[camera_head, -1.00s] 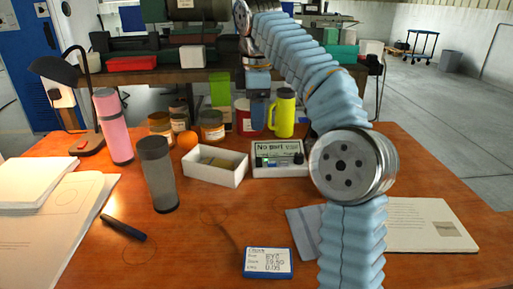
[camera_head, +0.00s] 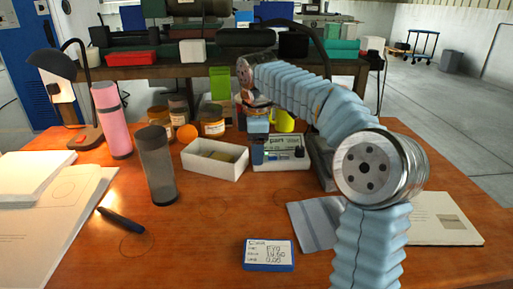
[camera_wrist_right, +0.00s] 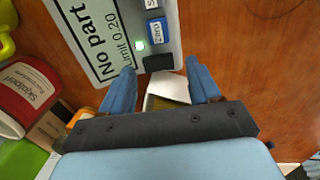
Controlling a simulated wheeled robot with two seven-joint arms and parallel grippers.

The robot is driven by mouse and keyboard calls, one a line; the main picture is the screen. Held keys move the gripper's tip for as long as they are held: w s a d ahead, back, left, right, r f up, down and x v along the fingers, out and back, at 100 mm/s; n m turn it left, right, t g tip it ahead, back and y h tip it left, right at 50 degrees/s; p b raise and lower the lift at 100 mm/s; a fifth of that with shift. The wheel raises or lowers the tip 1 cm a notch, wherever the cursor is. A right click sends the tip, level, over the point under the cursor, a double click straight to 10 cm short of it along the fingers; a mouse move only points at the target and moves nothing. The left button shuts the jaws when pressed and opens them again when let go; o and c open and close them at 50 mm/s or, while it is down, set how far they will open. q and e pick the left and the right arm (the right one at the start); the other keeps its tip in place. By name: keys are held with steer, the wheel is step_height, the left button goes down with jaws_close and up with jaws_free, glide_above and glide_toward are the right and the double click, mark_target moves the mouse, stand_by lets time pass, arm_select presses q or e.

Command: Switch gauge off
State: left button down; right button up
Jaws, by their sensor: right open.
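The gauge (camera_head: 290,163) is a white box on the wooden table, partly hidden by my right arm in the head view. In the right wrist view the gauge (camera_wrist_right: 171,24) shows a display (camera_wrist_right: 95,40) reading "No part" and "Limit 0.20". A small black block, perhaps a switch (camera_wrist_right: 158,63), is at the gauge's near end. My right gripper (camera_wrist_right: 161,82) is open and empty, its fingertips either side of this block's line. It hangs over the gauge in the head view (camera_head: 258,134). My left gripper is not in view.
A white open box (camera_head: 215,173) stands just left of the gauge. Jars, an orange (camera_head: 187,134) and a yellow mug (camera_head: 284,122) stand behind. A grey tumbler (camera_head: 157,170), a pink bottle (camera_head: 111,120) and a blue-framed card (camera_head: 268,254) are also on the table.

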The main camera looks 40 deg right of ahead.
steer(key=c, duration=1)
steer(key=shift+w+r+g+p, duration=0.15)
steer(key=shift+r+g+p, duration=0.2)
steer(key=shift+p, duration=0.7)
steer(key=shift+c, duration=0.2)
steer(key=shift+d+f+g+y, duration=0.1)
steer(key=shift+f+g+y, duration=0.1)
steer(key=shift+g+y, duration=0.1)
steer(key=shift+f, duration=0.15)
steer(key=o, duration=1)
steer(key=shift+o, duration=0.2)
steer(key=shift+r, duration=3.8)
